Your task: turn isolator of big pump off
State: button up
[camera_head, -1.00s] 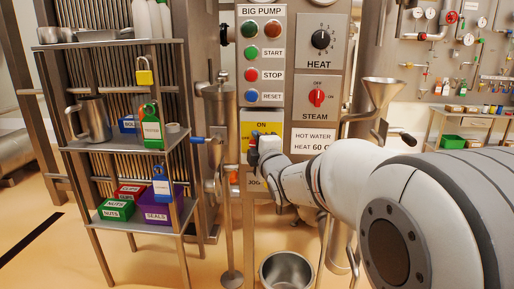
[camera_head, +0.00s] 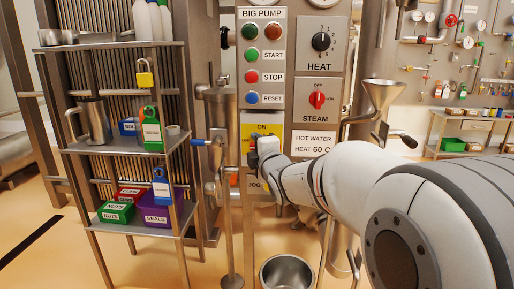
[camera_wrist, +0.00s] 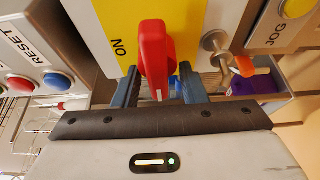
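The isolator of the big pump is a red handle (camera_wrist: 153,55) on a yellow plate (camera_wrist: 188,50) in the wrist view, with ON printed to its left. In the head view the yellow plate (camera_head: 262,130) shows ON at its top, below the big pump buttons; my gripper hides most of the handle there. My gripper (camera_wrist: 160,86) is open in the wrist view, one blue-grey finger on each side of the handle. A gap shows between handle and fingers; I cannot tell whether they touch deeper in.
Above the isolator are the start, stop and reset buttons (camera_head: 250,76). A metal key-like fitting with an orange tip (camera_wrist: 244,66) sits close right of the fingers in the wrist view. A shelf (camera_head: 125,150) stands left, and a steel bowl (camera_head: 287,272) is below.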

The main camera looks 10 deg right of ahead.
jog(key=s+p, duration=0.2)
jog(key=s, duration=0.5)
jog(key=shift+s+d, duration=0.4)
jog(key=shift+d, duration=0.05)
jog(key=s+r+m+g+h+p, duration=0.1)
jog(key=s+r+m+g+p, duration=0.6)
jog(key=s+p, duration=0.5)
jog(key=s+r+m+g+h+p, duration=0.1)
jog(key=s+r+m+g+p, duration=0.7)
jog(key=p, duration=1.6)
jog(key=s+r+m, duration=0.3)
jog(key=s+m, duration=0.1)
jog(key=shift+s, duration=0.35)
